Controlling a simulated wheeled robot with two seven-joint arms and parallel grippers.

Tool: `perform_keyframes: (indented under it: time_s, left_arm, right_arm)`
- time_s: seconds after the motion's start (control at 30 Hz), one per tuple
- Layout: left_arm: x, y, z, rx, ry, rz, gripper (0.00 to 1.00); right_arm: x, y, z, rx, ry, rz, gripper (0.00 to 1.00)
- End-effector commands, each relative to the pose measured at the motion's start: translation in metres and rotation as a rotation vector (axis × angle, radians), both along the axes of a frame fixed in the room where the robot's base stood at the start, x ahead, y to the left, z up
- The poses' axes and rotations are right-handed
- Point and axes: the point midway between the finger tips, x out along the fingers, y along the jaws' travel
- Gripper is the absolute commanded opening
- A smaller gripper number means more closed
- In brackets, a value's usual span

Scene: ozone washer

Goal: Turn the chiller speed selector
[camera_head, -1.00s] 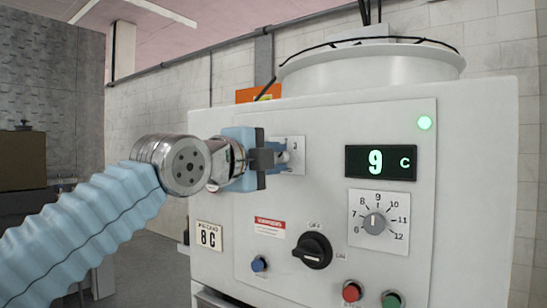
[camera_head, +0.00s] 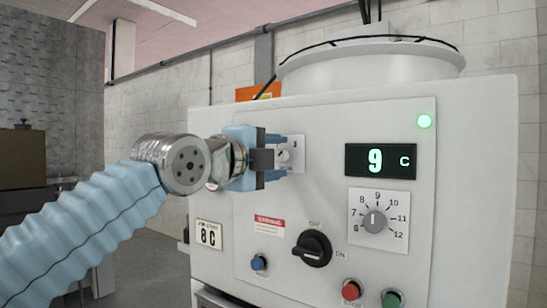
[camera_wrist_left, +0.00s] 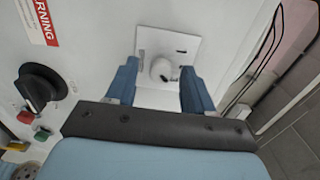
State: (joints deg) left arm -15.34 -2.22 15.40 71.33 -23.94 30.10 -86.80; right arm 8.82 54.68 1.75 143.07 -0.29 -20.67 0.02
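A small pale knob (camera_head: 284,156) on a square white plate (camera_head: 299,146) sits at the upper left of the white machine's front panel; I take it for the speed selector. In the left wrist view, the round knob (camera_wrist_left: 161,68) shows on its plate (camera_wrist_left: 178,45), with a small dark mark by its lower right. My left gripper (camera_head: 279,157) is in front of the plate, its blue fingers above and below the knob. In the left wrist view, the open gripper (camera_wrist_left: 160,75) has a finger on each side, with gaps to the knob. My right gripper is out of view.
The panel also has a green display reading 9 C (camera_head: 381,162), a numbered dial (camera_head: 375,222), a black rotary switch (camera_head: 313,249), and blue (camera_head: 259,263), red (camera_head: 350,289) and green (camera_head: 392,299) buttons.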

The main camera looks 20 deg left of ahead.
Motion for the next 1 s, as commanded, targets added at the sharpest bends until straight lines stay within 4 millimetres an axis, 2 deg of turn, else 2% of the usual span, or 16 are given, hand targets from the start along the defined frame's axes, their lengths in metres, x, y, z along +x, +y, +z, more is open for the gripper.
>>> perform_keyframes:
  time_s: [0.13, 0.23, 0.7, 0.83, 1.0]
  left_arm:
    - [-0.002, 0.001, 0.0, -0.001, -0.002, 0.001, 0.52]
    - [-0.01, 0.004, 0.0, -0.001, -0.003, 0.001, 0.52]
    - [-0.108, 0.04, -0.001, -0.002, -0.002, 0.0, 0.52]
    - [-0.123, 0.045, -0.001, 0.0, -0.001, 0.0, 0.52]
    - [-0.13, 0.047, 0.0, 0.0, 0.0, 0.0, 0.52]
  right_arm:
    - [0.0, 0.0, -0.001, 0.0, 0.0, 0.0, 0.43]
    - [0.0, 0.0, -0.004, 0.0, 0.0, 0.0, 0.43]
    - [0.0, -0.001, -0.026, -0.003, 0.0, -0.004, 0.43]
    - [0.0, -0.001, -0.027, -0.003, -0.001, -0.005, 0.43]
    - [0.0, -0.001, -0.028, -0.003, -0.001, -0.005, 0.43]
